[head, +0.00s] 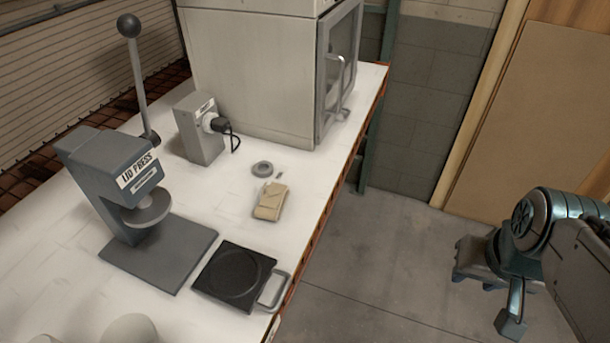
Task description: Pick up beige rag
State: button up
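The beige rag (270,202) lies folded on the white worktop, close to its right edge. It sits between a small grey ring and a dark square plate. My gripper (492,292) is at the lower right, out over the floor and well to the right of the worktop, apart from the rag. Part of my arm shows behind it at the right edge.
On the white worktop (60,285) stand a grey lid press (115,190), a grey socket box (199,130) with a black plug, a grey ring (262,169), a dark plate (233,275) with a metal handle, and a large oven-like cabinet (255,75). The floor to the right is clear.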

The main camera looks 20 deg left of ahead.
aim_at(271, 207)
jog(key=i, duration=1.45)
jog(key=u, duration=2.95)
